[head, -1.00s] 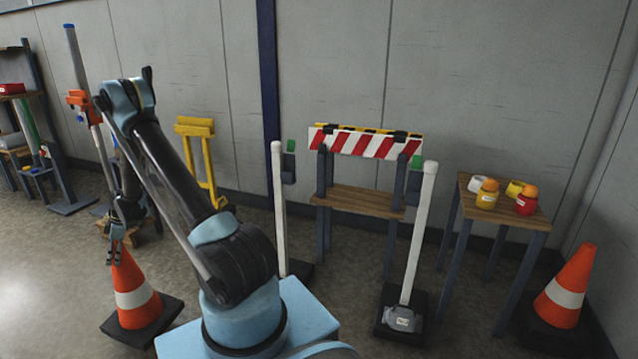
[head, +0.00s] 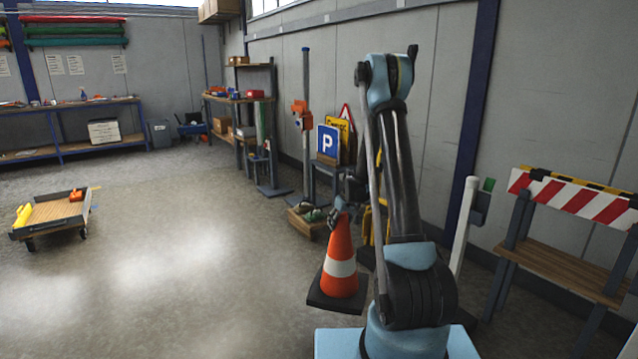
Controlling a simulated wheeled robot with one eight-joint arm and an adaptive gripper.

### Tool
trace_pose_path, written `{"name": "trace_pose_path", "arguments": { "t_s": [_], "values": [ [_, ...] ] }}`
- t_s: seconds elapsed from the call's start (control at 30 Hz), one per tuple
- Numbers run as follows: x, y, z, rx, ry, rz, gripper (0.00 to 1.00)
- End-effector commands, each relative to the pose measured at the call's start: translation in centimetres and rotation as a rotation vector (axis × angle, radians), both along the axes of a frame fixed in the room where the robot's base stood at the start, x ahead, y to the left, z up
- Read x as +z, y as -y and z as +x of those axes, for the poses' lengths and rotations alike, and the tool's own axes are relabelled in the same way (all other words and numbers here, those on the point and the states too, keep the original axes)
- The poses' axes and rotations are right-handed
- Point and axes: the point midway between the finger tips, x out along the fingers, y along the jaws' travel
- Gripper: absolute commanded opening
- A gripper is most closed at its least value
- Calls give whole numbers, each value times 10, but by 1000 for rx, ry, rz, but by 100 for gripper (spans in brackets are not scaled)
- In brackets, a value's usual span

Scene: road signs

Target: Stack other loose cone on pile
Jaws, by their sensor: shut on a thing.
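An orange cone with a white band and a dark square base (head: 340,262) stands upright left of my arm in the head view. My gripper (head: 342,212) is above it, closed on the cone's tip. The finger pads are small and partly hidden by the wrist. The cone's base looks close to the floor or a little above it; I cannot tell whether it touches. No other cone and no pile of cones shows in this view now.
A low flat cart (head: 56,213) stands at the left. A blue parking sign (head: 328,142) and a wooden crate (head: 306,222) are behind the cone. A striped barrier (head: 575,199) is at the right. The floor in the middle left is clear.

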Motion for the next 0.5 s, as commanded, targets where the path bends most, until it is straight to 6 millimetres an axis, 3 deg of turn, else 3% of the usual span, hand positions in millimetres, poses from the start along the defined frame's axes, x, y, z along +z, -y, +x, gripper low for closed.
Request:
{"name": "trace_pose_path", "arguments": {
  "t_s": [0.1,0.3,0.5],
  "values": [
    [19,29,-10,-142,2,-1,0],
    [41,69,-27,-350,1,-1,0],
    [55,91,-38,-473,1,0,0]
  ]
}}
